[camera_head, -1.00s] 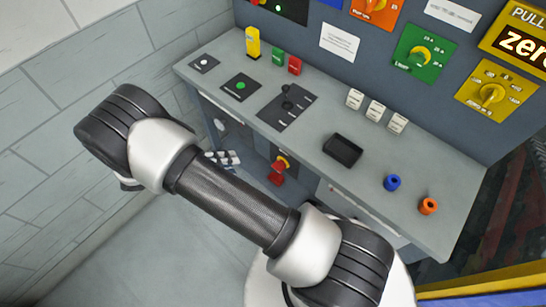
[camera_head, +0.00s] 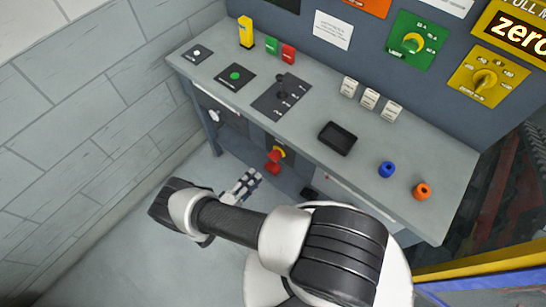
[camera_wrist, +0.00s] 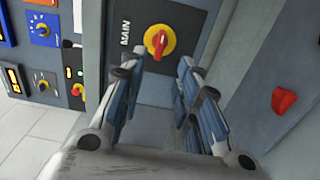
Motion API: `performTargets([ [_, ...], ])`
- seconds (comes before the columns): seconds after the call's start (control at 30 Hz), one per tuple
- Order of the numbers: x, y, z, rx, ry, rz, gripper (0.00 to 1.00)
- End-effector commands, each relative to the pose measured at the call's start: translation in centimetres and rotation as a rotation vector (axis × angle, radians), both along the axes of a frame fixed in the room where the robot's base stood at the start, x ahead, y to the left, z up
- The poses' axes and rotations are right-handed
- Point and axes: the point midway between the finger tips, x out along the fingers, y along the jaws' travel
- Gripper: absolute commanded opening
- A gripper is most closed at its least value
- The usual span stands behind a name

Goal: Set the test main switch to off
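The main switch (camera_wrist: 159,42) is a red knob on a yellow round base, on a dark plate lettered MAIN. In the head view the red and yellow switch (camera_head: 277,154) sits below the bench top, on the bench's front. My gripper (camera_wrist: 158,78) is open and empty, its two blue-padded fingers spread wide. In the wrist view the switch lies just beyond the fingertips, roughly centred between them, and apart from them. In the head view my gripper (camera_head: 243,184) is below and left of the switch, partly behind my arm.
A red part (camera_wrist: 284,100) sits on a grey surface at the right of the wrist view. The bench top (camera_head: 240,120) carries buttons, a black tray (camera_head: 338,138) and blue and orange knobs.

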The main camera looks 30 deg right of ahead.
Motion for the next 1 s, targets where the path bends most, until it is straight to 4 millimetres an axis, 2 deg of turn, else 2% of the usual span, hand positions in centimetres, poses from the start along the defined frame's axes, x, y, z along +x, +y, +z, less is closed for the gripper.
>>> performTargets([
  [0.03,0.3,-1.3,0.0,-0.001,0.002,-0.007,0.30],
  [0.3,2.3,-6.8,0.0,0.000,0.001,-0.007,0.30],
  [0.5,3.4,-9.8,0.0,0.000,0.001,-0.004,0.30],
  [0.7,3.9,-11.1,0.0,0.000,0.001,-0.002,0.30],
  [1.0,4.0,-11.2,0.0,0.000,0.001,0.000,0.29],
])
